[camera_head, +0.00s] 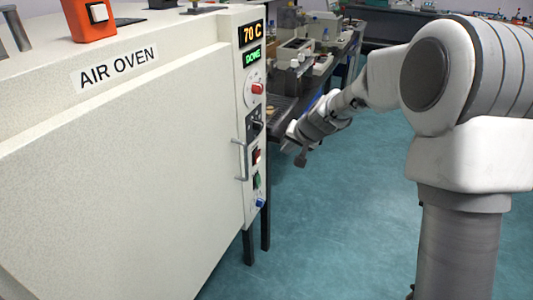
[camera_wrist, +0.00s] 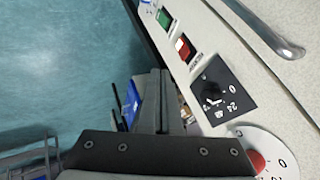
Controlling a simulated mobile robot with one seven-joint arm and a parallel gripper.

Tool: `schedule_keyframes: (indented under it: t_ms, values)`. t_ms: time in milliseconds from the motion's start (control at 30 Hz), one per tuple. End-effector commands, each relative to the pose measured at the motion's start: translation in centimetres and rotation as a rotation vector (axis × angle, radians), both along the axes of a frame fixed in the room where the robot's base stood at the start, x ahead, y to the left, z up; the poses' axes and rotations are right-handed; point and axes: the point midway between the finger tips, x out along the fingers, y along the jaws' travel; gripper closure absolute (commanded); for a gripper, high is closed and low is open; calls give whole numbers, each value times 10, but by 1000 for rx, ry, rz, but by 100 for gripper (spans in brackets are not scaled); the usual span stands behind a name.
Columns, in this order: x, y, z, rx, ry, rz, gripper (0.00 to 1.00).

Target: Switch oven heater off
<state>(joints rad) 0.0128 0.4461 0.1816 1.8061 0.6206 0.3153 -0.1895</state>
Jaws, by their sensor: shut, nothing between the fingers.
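The cream air oven (camera_head: 120,150) fills the left of the head view. Its narrow control panel faces right and holds a red switch (camera_head: 257,156) above a green switch (camera_head: 257,180).
A display reads 70 C (camera_head: 251,33), with DONE (camera_head: 252,57) below. A metal door handle (camera_head: 239,160) sticks out left of the panel. A cluttered bench (camera_head: 310,80) stands behind; floor is open right.

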Motion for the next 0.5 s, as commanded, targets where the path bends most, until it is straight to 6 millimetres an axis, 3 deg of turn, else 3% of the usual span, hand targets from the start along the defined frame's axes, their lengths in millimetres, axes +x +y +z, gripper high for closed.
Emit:
schedule_keyframes:
  t_ms: [167,500]
  values:
    - [5,3,-9,0,1,0,100]
    - [39,24,-60,-1,3,1,100]
